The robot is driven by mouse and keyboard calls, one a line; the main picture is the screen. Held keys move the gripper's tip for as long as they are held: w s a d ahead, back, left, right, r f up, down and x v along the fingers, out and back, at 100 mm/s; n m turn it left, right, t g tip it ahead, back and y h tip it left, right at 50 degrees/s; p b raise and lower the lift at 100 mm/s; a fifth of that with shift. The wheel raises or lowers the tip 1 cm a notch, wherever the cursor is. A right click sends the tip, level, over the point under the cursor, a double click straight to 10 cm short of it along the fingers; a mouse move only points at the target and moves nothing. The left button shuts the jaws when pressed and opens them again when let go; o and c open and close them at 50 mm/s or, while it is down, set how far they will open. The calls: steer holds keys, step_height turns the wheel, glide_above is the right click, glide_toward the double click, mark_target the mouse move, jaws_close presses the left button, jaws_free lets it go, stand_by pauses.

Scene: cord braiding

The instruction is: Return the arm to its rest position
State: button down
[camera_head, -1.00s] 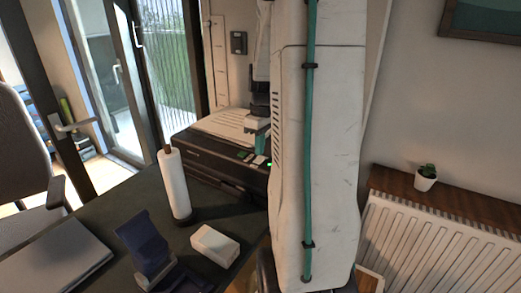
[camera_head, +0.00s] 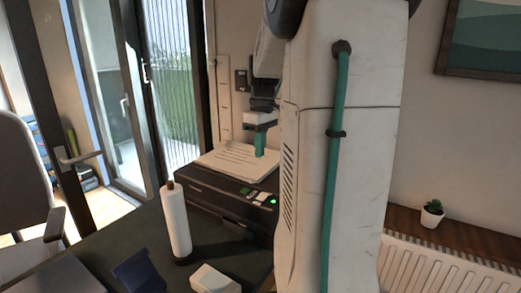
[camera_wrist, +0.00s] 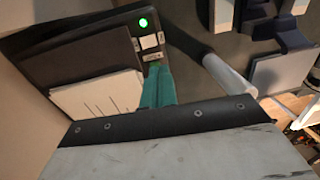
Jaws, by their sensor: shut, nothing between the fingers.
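My gripper (camera_head: 260,152) has teal fingers, shut with nothing between them. In the head view it points down in front of the paper stack on the black printer (camera_head: 215,199), above the printer's top. The wrist view shows the teal fingers (camera_wrist: 158,88) beside the printer's buttons and green light, with the printer (camera_wrist: 75,55) beyond. I cannot tell how far the fingertips are from the printer. My large white arm link covers the centre of the head view and hides the printer's right end.
A white paper roll (camera_head: 175,222) stands upright on the dark desk (camera_head: 125,240). A small white box (camera_head: 215,279) and a dark blue stand (camera_head: 142,272) are near the front. A laptop (camera_head: 55,277) lies at left. A potted plant (camera_head: 432,213) sits on a shelf above a radiator (camera_head: 450,270) at right.

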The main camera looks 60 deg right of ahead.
stand_by(0.4)
steer(key=s+a+f, duration=0.1)
steer(key=s+a, duration=0.3)
steer(key=a, duration=0.6)
steer(key=s+a+f+t, duration=0.1)
steer(key=s+a, duration=0.3)
steer(key=a, duration=0.7)
steer(key=s+a+h, duration=0.1)
steer(key=s+a, duration=0.3)
steer(key=a, duration=0.6)
steer(key=shift+a+f+m, duration=0.3)
steer(key=shift+f, duration=0.1)
